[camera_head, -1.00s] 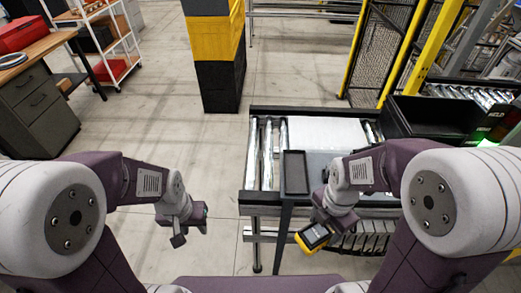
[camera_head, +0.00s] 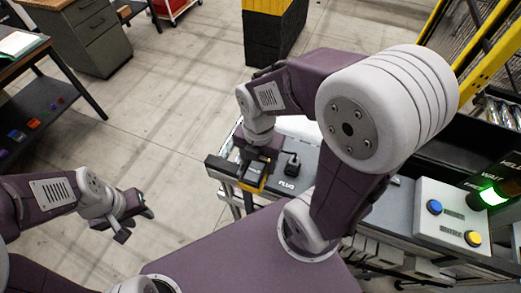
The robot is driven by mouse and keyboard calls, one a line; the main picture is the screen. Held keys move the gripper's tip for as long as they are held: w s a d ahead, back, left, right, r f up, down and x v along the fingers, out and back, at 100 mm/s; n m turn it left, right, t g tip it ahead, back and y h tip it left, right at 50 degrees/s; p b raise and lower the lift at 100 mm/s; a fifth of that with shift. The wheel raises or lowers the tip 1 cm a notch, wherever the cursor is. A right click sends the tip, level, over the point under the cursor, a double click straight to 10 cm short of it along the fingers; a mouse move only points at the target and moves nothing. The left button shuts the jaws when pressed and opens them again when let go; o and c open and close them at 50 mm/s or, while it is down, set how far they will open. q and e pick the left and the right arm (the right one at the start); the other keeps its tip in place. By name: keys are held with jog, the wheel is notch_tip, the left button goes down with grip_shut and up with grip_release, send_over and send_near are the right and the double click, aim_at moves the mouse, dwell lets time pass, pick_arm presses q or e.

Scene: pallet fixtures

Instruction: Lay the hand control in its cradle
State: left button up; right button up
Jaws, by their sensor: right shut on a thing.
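The hand control (camera_head: 253,181), yellow and black, is in my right gripper (camera_head: 256,168), which is shut on it. It is beside the right end of a dark, shallow tray (camera_head: 221,168), which looks like the cradle. The control seems to overlap the tray's end in the picture; I cannot tell whether they touch. My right wrist partly hides both. My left gripper (camera_head: 134,216) is open and empty over bare floor at the left, well away from the tray.
A black plug (camera_head: 291,165) stands on the grey surface right of the control, by the label PLUG. A button box (camera_head: 447,217) with blue and yellow buttons and a lit green lamp (camera_head: 491,196) are at the right. A desk (camera_head: 38,92) is at the far left.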

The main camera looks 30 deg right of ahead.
jog(key=shift+w+a, duration=0.1)
jog(key=shift+a, duration=0.05)
jog(key=w+d+f, duration=0.2)
jog(key=w, duration=0.1)
jog(key=w+d+f+p, duration=0.1)
jog(key=w+d+f, duration=0.1)
jog(key=w+f, duration=0.1)
jog(key=w+d+f+p, duration=0.1)
jog(key=w+d+f, duration=0.1)
jog(key=w, duration=0.1)
jog(key=shift+w+f, duration=0.25)
jog(key=shift+w, duration=0.15)
notch_tip(320, 180, down, 3)
jog(key=shift+s+r+p, duration=0.15)
jog(key=shift+p, duration=0.35)
jog(key=shift+f, duration=0.35)
jog(key=shift+w+d+f, duration=0.1)
jog(key=shift+w, duration=0.2)
jog(key=shift+s+f+b, duration=0.2)
jog(key=shift+f+b, duration=0.1)
jog(key=shift+b, duration=0.05)
jog(key=shift+w+f, duration=0.1)
jog(key=shift+f, duration=0.2)
jog(key=o, duration=1.8)
jog(key=shift+r, duration=0.1)
